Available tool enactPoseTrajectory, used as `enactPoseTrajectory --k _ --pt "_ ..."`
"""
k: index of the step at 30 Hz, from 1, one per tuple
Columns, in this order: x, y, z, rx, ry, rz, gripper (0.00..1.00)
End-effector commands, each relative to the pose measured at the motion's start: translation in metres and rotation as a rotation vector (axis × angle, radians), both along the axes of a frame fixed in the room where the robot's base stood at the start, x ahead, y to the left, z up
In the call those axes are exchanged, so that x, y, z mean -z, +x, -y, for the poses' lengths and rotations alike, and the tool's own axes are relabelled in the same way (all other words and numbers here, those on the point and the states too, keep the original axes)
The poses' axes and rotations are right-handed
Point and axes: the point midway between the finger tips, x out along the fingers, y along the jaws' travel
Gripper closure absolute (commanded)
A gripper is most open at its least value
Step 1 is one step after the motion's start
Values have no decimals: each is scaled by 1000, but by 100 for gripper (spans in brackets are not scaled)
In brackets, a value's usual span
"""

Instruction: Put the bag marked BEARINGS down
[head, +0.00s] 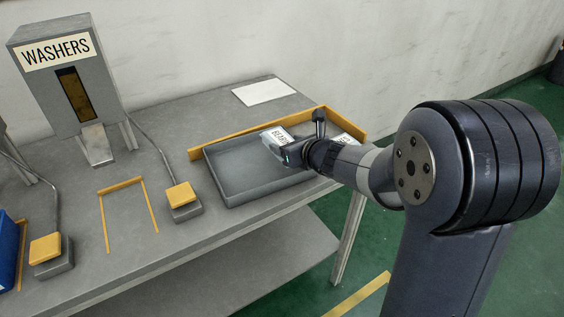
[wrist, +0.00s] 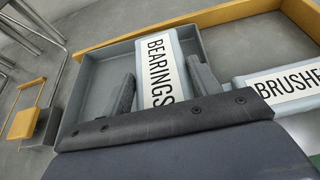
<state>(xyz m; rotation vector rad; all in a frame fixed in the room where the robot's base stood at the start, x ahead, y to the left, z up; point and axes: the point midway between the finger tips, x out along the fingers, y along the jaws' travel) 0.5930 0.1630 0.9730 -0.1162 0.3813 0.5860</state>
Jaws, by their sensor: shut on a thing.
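The bag marked BEARINGS (head: 276,137) is pale with a white label and black letters. In the wrist view the bag (wrist: 158,62) stands between my two fingers, its label facing up. My gripper (head: 287,153) is shut on it, over the right part of a grey tray (head: 238,197). The wrist view shows the tray (wrist: 97,88) around and beneath the bag. My gripper (wrist: 164,88) hides the bag's lower end, and I cannot tell whether the bag touches the tray floor.
A bag marked BRUSHES (wrist: 285,84) lies just right of the tray. A yellow edging (head: 345,121) runs behind the tray. The WASHERS dispenser (head: 68,90), a yellow-topped block (head: 181,196) and a yellow outline (head: 127,185) are to the left. The tray's left part is empty.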

Motion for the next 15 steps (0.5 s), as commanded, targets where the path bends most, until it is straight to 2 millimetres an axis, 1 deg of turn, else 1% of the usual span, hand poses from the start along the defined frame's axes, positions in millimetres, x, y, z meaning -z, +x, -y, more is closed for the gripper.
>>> enactPoseTrajectory --k 1,4,9,12,15 --pt "7 0 0 -1 0 0 69" --pt "16 0 0 -1 0 -1 69" --pt "40 0 0 0 1 -2 69" --pt "46 0 0 0 1 1 69" --pt "45 0 0 0 0 2 69"
